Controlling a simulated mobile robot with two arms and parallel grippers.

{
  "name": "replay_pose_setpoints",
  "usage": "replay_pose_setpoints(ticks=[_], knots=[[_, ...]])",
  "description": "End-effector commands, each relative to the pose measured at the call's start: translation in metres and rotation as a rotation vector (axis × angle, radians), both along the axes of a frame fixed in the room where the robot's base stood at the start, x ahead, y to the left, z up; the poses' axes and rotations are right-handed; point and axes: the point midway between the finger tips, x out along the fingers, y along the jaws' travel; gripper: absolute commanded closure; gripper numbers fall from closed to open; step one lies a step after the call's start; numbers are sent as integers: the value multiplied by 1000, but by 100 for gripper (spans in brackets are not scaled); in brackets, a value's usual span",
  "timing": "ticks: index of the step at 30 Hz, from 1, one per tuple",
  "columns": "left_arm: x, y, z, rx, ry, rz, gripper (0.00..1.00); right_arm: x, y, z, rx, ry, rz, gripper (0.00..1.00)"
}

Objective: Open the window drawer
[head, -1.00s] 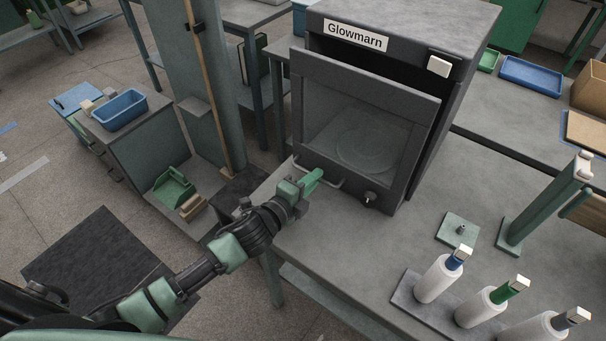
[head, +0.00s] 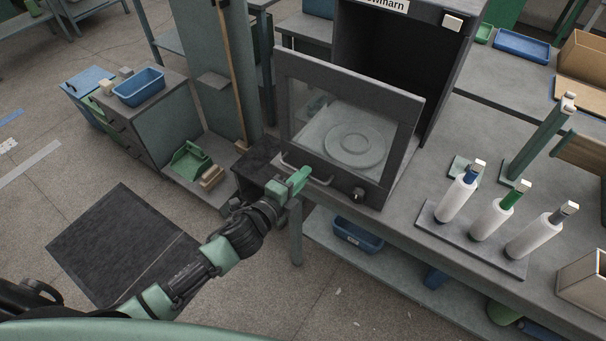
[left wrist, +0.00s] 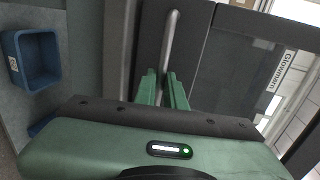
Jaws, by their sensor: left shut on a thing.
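The window drawer (head: 395,98) is a dark grey front panel with a clear window, on the dark cabinet labelled Glowmarn (head: 462,62). The panel stands well out from the cabinet, and the dark opening shows behind it. A round disc (head: 352,144) shows through the window. My left gripper (head: 299,180) is shut on the pale bar handle (head: 321,180) at the panel's lower edge. In the left wrist view the green fingers (left wrist: 163,88) close around the handle bar (left wrist: 170,42). My right gripper is out of view.
A blue bin (head: 357,235) sits on the shelf below. Open floor (head: 300,310) lies in front of the bench.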

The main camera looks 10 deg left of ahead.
Motion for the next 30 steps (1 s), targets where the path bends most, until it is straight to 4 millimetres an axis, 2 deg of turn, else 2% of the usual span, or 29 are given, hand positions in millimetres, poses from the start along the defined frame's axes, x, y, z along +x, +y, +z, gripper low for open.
replay_pose_setpoints(ticks=[8, 9, 11, 22, 30], knots=[[0, 1, -1, 1, 1, 1, 100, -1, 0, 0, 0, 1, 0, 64], [0, 1, -1, 1, 1, 1, 84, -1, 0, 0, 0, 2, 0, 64], [0, 1, -1, 1, 1, 1, 69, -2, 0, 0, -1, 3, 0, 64], [-4, 2, 0, 0, 0, 0, 69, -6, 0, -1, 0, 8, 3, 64], [-42, 16, 7, 2, 2, 0, 69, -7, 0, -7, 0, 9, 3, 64]])
